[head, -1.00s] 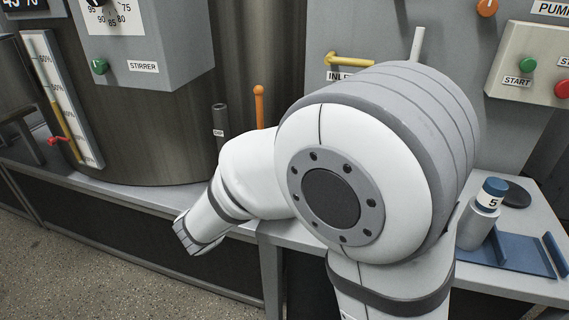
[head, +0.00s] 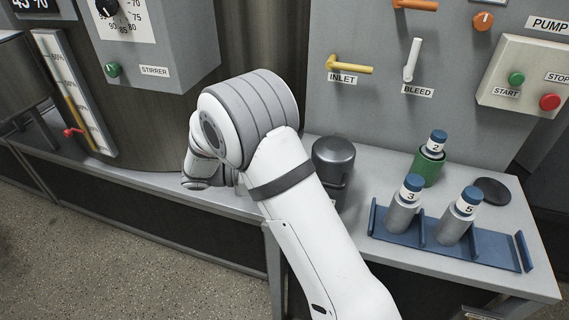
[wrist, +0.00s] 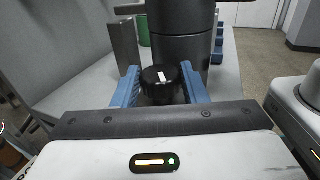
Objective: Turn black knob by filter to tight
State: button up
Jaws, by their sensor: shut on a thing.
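The black knob (wrist: 161,85) has a white mark on top, which points nearly away from me in the wrist view. The blue fingers of my gripper (wrist: 158,88) are on either side of it, shut on it. The filter, a dark grey cylinder (wrist: 180,40), stands just behind the knob. It also shows in the head view (head: 333,165), on the bench right of my arm. In the head view my arm hides the knob and the gripper's fingertips.
A blue rack (head: 380,222) with numbered bottles 3 (head: 403,209) and 5 (head: 457,222) is at right. Green bottle 2 (head: 428,164) stands behind it. The yellow INLET lever (head: 350,68) and white BLEED lever (head: 411,62) are on the panel above. The bench front edge (head: 150,193) is clear at left.

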jog(key=shift+g, duration=0.3)
jog(key=o, duration=0.7)
jog(key=a+p, duration=0.7)
jog(key=shift+w+a+p, duration=0.3)
jog(key=shift+w+a, duration=0.05)
jog(key=shift+a, duration=0.05)
